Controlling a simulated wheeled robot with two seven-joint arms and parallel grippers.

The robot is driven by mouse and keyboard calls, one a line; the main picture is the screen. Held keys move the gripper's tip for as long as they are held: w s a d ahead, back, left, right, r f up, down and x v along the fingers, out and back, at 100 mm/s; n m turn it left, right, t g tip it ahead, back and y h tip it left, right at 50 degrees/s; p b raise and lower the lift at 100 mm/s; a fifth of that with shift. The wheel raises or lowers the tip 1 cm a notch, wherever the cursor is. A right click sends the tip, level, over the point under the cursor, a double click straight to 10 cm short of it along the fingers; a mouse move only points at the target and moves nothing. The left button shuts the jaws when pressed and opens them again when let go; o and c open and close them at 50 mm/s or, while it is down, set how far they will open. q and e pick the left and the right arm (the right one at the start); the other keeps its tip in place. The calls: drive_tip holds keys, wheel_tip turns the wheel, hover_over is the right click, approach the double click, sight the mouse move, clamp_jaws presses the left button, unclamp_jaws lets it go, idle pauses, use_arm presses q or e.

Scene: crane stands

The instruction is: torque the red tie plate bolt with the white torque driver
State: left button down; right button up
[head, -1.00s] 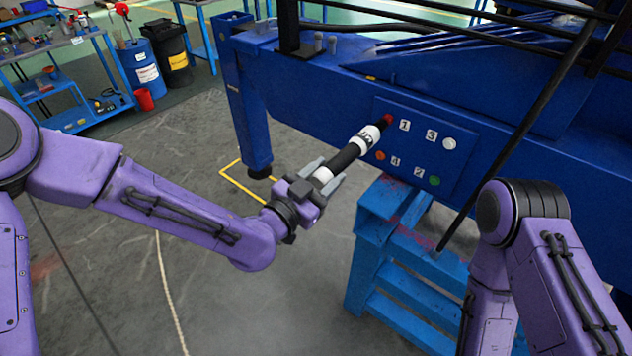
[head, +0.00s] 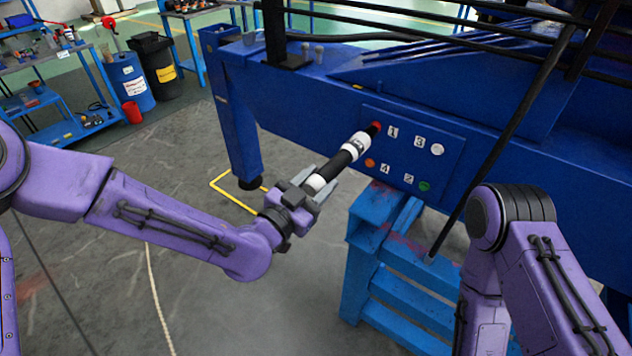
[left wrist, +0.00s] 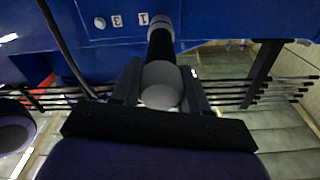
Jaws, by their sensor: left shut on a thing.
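The white torque driver (head: 339,165), white with black bands, is held in my left gripper (head: 312,187). Its far end points up and right to the red bolt (head: 376,126) beside label 1 on the blue tie plate (head: 452,158). The tip meets or nearly meets the bolt; I cannot tell whether it is seated. In the left wrist view the driver's white rounded end (left wrist: 161,86) sits between the two fingers, and its body hides the red bolt. My right gripper is not in view; only my right arm shows.
The plate also carries a white bolt (head: 437,150), an orange bolt (head: 369,163) and a green bolt (head: 424,186). A blue stand (head: 365,235) is below the plate. A dark bar (head: 500,140) slants down right of the plate. Open floor lies under my left arm.

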use_arm(q)
drive_tip(key=shift+x, duration=0.9)
idle(0.3)
drive_tip(key=shift+w+r+b, duration=0.15)
drive_tip(key=shift+w+b, duration=0.1)
drive_tip(key=shift+b, duration=0.95)
idle(4.2)
drive_tip(key=shift+s, duration=0.1)
